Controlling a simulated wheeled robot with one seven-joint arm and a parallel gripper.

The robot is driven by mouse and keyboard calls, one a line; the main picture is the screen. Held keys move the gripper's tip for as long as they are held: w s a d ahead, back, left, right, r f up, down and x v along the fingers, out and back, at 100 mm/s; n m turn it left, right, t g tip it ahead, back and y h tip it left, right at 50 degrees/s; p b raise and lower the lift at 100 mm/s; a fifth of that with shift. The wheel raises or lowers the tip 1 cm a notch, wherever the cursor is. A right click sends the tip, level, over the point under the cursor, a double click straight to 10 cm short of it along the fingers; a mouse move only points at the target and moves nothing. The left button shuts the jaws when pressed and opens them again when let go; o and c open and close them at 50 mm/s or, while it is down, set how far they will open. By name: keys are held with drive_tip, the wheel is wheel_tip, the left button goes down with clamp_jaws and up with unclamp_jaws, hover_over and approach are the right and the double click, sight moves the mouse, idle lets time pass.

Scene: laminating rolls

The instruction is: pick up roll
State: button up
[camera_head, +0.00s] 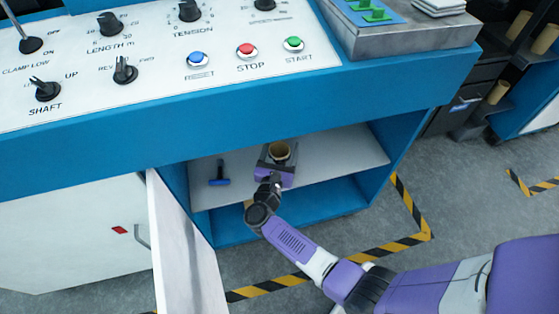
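My gripper (279,158) reaches into the cabinet from the front. Its dark fingers lie close around the roll, and its purple body hides the roll's lower part. I cannot tell whether the fingers touch the roll or have a gap to it.
A small blue-handled tool (219,178) lies on the shelf to the left. The open white door (185,250) hangs at the cabinet's left. The control panel (150,60) overhangs the opening. More tan rolls (498,92) sit in dark racks at right. Striped tape marks the floor.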

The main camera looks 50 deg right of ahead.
drive_tip(key=c, duration=1.1)
drive_tip(key=shift+r, duration=0.1)
drive_tip(key=shift+c, duration=0.2)
